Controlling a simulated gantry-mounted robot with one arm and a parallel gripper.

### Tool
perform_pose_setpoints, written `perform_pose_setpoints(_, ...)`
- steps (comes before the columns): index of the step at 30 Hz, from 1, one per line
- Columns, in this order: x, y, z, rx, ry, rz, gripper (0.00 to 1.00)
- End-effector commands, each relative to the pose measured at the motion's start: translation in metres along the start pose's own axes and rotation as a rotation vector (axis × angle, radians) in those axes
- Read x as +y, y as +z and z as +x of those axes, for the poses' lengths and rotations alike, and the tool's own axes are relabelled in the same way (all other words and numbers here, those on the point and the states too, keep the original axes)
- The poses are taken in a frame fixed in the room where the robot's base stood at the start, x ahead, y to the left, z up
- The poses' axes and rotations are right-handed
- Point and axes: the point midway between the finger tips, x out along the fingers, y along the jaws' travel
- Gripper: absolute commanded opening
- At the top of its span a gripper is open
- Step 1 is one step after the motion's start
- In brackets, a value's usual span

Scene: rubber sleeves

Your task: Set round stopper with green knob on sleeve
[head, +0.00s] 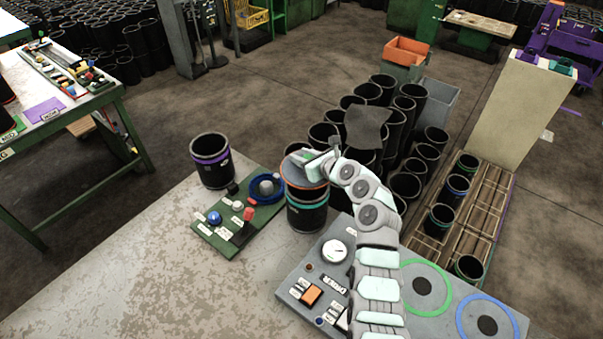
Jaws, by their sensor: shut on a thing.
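A black sleeve with teal bands (307,211) stands upright on the worn grey table, just right of the green control board. A round, pale grey disc with an orange rim (291,177), which looks like the stopper, covers the mouth of this sleeve. I cannot tell whether it rests on the sleeve's edge or hovers just above. My gripper (314,160) is over the disc, shut on the stopper. The gripper hides the knob, so its green colour cannot be made out.
A black sleeve with a purple band (211,162) stands at left. A green board with a red lever (221,227) lies between the two sleeves. A grey panel (400,262) with dial and coloured rings is at front right. Many black sleeves crowd behind. The front-left tabletop (110,275) is clear.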

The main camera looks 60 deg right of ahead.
Motion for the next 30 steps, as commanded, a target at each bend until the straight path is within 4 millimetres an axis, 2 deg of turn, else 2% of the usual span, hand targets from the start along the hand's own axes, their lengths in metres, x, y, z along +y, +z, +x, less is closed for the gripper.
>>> perform_pose_setpoints(3,0.000,-0.020,0.009,0.000,0.001,0.002,0.00)
perform_pose_setpoints(8,0.000,-0.031,0.014,-0.003,0.000,0.000,0.00)
perform_pose_setpoints(15,0.000,-0.061,0.026,-0.001,0.001,0.001,0.00)
perform_pose_setpoints(28,0.000,-0.067,0.028,-0.001,-0.001,-0.001,0.00)
perform_pose_setpoints(29,-0.001,-0.067,0.028,-0.001,-0.001,-0.001,0.33)
perform_pose_setpoints(30,-0.001,-0.066,0.028,-0.001,-0.001,-0.001,0.36)
